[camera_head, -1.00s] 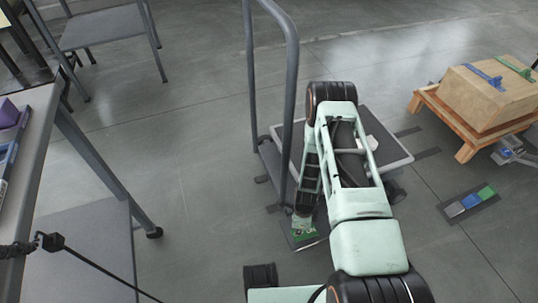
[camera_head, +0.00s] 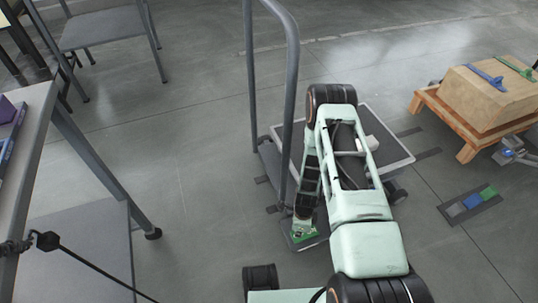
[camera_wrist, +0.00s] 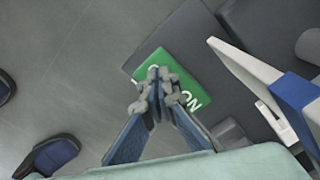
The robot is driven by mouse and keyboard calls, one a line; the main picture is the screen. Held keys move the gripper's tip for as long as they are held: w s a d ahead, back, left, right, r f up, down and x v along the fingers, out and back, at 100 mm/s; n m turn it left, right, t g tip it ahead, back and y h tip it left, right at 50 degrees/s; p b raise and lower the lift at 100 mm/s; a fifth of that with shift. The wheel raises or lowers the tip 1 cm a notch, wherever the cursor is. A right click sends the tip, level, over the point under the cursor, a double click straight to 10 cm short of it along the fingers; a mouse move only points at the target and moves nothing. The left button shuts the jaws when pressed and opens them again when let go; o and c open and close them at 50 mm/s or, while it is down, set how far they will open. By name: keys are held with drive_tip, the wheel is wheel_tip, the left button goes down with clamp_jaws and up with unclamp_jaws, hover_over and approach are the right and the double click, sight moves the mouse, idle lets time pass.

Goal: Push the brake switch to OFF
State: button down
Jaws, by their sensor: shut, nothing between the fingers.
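A green plate (camera_wrist: 185,85) with white lettering, "ON" readable at its right end, sits on the dark grey end of the cart in the wrist view. The green plate also shows at the cart's near end in the head view (camera_head: 303,232). My gripper (camera_wrist: 155,80) is shut and empty, its fingertips over the middle of the plate and hiding part of the lettering. In the head view my gripper (camera_head: 305,210) points down at the plate. I cannot tell whether the fingertips touch it. No separate OFF marking is readable.
The cart's grey upright handle (camera_head: 291,100) stands just left of my arm. A cardboard box (camera_head: 492,97) sits on a wooden stand (camera_head: 466,122) at the right. A strip with coloured squares (camera_head: 470,204) lies on the floor. A table (camera_head: 38,120) stands at the left; floor between is clear.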

drive_tip(key=shift+f, duration=0.2)
drive_tip(key=shift+r+p, duration=2.45)
drive_tip(key=shift+r, duration=1.1)
